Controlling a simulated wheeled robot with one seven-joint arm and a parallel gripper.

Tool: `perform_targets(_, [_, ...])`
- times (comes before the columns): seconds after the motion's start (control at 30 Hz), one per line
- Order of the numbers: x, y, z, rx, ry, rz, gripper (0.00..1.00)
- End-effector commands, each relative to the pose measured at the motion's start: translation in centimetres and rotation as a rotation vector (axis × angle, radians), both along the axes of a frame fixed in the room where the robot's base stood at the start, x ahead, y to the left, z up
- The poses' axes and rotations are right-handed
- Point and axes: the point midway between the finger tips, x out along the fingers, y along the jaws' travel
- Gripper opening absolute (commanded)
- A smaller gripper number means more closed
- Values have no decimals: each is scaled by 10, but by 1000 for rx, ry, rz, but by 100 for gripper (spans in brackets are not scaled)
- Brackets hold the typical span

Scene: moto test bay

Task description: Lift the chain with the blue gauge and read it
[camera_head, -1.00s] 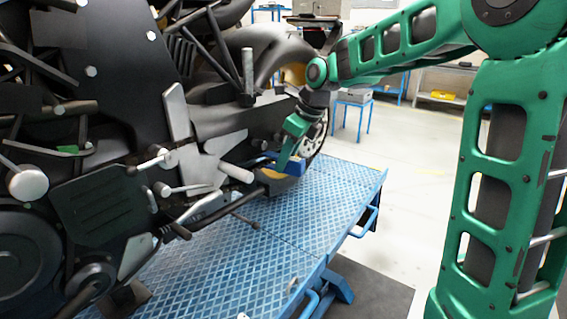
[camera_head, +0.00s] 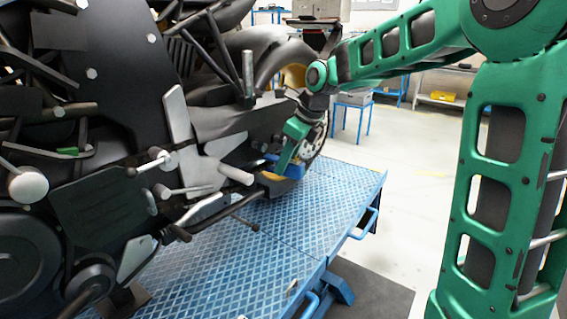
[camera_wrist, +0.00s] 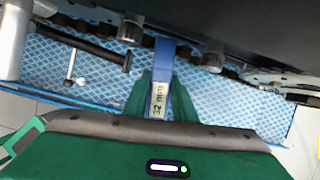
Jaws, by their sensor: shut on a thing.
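The blue gauge (camera_wrist: 164,58) is between the two green fingers of my gripper (camera_wrist: 162,90) in the wrist view. Its pale face reads "32 mm". The gauge's far end reaches up to the dark chain (camera_wrist: 92,22) under the motorcycle's dark body; whether it touches or lifts the chain I cannot tell. In the head view my gripper (camera_head: 287,158) points down beside the rear of the motorcycle, with the blue gauge (camera_head: 294,171) at its tips. The chain's contact area is hidden there.
The motorcycle (camera_head: 110,120) stands on a blue checkered lift table (camera_head: 270,240). A silver peg (camera_head: 236,174) and a thin dark rod stick out near the gripper. The rear wheel (camera_head: 318,140) is just behind it. The floor to the right is open.

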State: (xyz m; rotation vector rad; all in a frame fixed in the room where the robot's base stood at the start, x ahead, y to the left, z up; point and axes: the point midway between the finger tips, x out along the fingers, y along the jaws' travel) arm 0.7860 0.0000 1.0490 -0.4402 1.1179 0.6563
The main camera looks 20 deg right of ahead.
Motion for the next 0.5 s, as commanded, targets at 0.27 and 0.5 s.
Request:
perform_targets(0.27, [0, 0, -10, 0, 0, 0, 0])
perform_targets(0.5, [0, 0, -19, 0, 3, 1, 0])
